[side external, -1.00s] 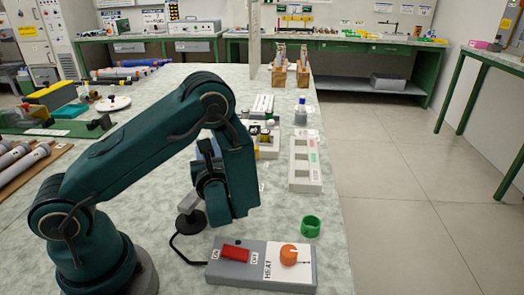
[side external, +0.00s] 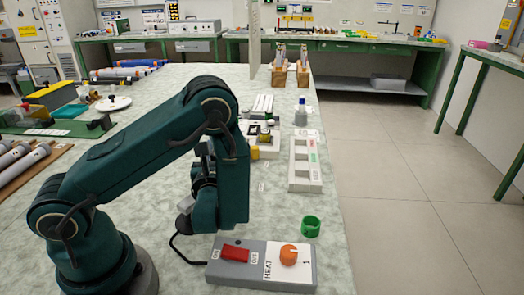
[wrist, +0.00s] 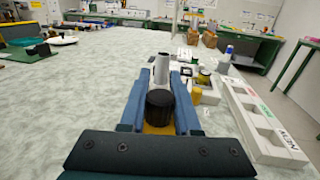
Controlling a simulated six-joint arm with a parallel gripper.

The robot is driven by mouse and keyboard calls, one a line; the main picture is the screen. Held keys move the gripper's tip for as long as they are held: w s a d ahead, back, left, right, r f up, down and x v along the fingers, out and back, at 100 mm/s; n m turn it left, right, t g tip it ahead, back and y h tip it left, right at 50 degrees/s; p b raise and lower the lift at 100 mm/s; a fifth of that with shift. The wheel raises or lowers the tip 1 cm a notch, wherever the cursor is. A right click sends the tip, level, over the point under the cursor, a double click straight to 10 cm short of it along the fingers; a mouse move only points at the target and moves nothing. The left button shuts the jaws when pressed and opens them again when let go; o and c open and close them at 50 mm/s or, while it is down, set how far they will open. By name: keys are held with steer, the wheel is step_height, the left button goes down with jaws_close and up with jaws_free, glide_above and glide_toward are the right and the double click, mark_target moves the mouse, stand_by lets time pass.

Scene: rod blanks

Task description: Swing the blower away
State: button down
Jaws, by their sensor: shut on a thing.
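The blower shows in the wrist view as a grey nozzle (wrist: 161,68) with a black round part (wrist: 160,106) nearer me and a yellow patch below it. My gripper (wrist: 163,82) has its blue fingers on both sides of it, shut on the blower. In the side external view my arm covers most of the blower and the fingers. A grey piece of the blower (side external: 186,204) shows left of my wrist, and a black cable runs from there to the control box (side external: 220,272). That box has a red ON/OFF switch (side external: 235,254) and an orange HEAT knob (side external: 289,255).
A green ring (side external: 311,226) stands behind the control box. A white slotted holder (side external: 305,168) lies along the right table edge, with a blue-capped bottle (side external: 301,113) beyond. Grey rods (side external: 18,156) lie on a board at left.

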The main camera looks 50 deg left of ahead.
steer(key=d+m+t+h, duration=0.2)
steer(key=shift+w+d+m+t+h, duration=0.25)
steer(key=shift+w+m+t+h, duration=0.05)
steer(key=shift+w+t, duration=0.1)
steer(key=shift+w+d+m+t+h, duration=0.15)
steer(key=shift+d+m+t+h, duration=0.5)
steer(key=shift+d+m+h, duration=0.25)
steer(key=shift+w+d+m+t+h, duration=0.1)
steer(key=shift+d+m+t+h, duration=0.55)
steer(key=shift+h, duration=0.35)
steer(key=shift+d, duration=0.1)
steer(key=c, duration=0.6)
jaws_free()
